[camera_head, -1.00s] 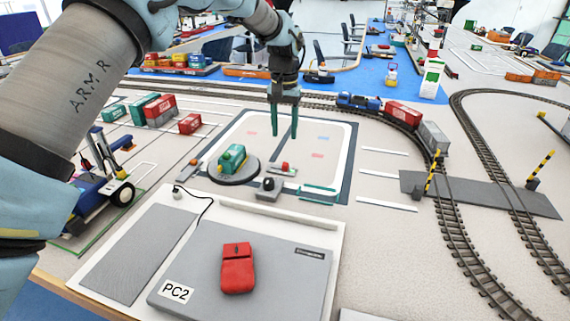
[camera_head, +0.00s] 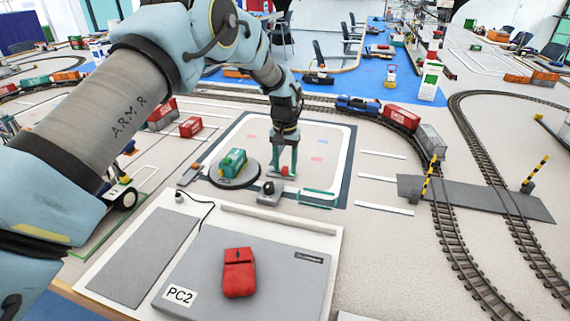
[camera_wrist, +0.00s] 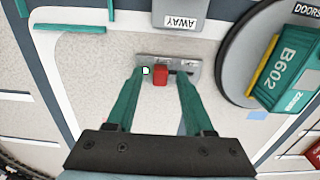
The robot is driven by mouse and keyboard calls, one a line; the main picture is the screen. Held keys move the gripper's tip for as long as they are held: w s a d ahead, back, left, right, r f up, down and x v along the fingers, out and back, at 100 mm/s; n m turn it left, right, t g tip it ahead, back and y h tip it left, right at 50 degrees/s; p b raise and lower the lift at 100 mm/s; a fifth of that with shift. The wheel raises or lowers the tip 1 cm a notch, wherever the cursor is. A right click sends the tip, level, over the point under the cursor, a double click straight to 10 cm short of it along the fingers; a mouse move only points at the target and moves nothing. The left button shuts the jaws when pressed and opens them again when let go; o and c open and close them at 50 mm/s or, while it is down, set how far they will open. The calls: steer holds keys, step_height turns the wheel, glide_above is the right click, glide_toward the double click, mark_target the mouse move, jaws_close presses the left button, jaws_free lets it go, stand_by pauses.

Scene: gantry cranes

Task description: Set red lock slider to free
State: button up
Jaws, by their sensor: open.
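The red lock slider (camera_wrist: 160,75) is a small red block on a grey metal plate (camera_wrist: 181,61) in the wrist view. A small white marker sits on the plate beside it. In the head view the slider (camera_head: 285,171) shows low between my fingers. My gripper (camera_wrist: 159,76) is open, its two green fingers on either side of the slider with gaps between. My gripper (camera_head: 283,174) points down over the plate in the head view. I cannot tell whether the fingertips touch the plate.
A round grey turntable (camera_head: 234,174) carries a green container (camera_head: 232,162) just left of my gripper. A grey box (camera_head: 269,192) with a black knob stands in front; its label reads AWAY in the wrist view.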

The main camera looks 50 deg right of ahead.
jaws_close()
stand_by(0.3)
stand_by(1.1)
